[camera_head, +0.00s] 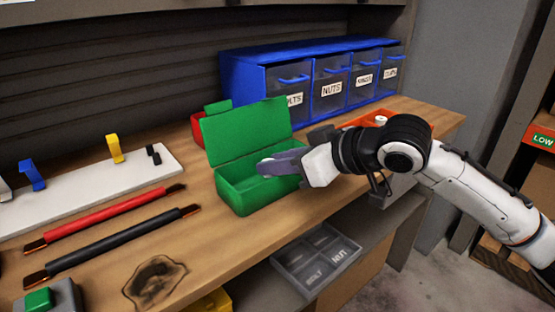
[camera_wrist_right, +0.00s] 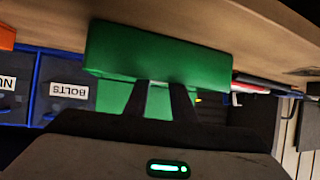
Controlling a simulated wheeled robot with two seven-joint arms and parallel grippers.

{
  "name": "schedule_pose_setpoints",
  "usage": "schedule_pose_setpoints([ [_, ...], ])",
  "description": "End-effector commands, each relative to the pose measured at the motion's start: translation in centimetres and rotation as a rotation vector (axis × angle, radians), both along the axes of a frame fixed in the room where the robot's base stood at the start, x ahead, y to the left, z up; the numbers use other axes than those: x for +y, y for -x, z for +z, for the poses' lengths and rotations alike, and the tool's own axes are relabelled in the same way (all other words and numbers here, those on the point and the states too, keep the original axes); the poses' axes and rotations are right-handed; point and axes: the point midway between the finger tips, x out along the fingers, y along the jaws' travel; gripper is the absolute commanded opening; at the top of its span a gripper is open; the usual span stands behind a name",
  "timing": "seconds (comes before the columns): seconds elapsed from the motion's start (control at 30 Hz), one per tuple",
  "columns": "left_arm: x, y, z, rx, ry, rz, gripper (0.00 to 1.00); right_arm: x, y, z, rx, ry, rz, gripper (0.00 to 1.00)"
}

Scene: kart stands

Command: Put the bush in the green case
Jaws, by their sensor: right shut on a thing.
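The green case (camera_head: 249,196) stands open on the wooden bench, its lid (camera_head: 245,130) raised at the back. My right gripper (camera_head: 268,166) reaches in from the right, with its fingers over the case opening. In the right wrist view, the green case (camera_wrist_right: 165,55) shows upside down beyond the fingers (camera_wrist_right: 160,88). The fingers are close together, and a small pale patch shows between them; I take it for the bush (camera_wrist_right: 158,102), mostly hidden by the fingers. My left gripper is not in view.
A blue drawer cabinet (camera_head: 245,82) stands behind the case. An orange tray (camera_head: 355,121) lies to the right, partly behind my arm. Red (camera_head: 105,217) and black (camera_head: 112,245) cables lie to the left. A grey compartment tray (camera_head: 315,258) sits below the bench edge.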

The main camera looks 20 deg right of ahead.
Motion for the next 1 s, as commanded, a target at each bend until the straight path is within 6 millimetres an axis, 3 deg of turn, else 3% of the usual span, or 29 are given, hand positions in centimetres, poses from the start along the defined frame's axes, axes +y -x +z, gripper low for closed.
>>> schedule_pose_setpoints([
  [0.23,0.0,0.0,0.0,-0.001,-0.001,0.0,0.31,0.0,0.1,-0.8,0.007,0.003,0.0,0.03],
  [0.27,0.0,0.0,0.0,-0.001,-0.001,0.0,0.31,0.0,0.1,-0.8,0.008,0.004,0.0,0.28],
  [0.37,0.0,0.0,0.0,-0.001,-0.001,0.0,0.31,0.0,0.1,-1.0,0.011,0.004,0.002,0.42],
  [0.67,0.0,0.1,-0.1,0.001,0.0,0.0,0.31,0.1,0.2,-1.2,0.017,0.007,0.004,0.42],
  [0.83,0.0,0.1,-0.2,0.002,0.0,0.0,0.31,0.0,0.2,0.4,0.012,0.006,0.004,0.42],
  [1.0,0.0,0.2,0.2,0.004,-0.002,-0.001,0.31,-1.9,3.0,2.2,0.009,0.009,-0.001,0.42],
])
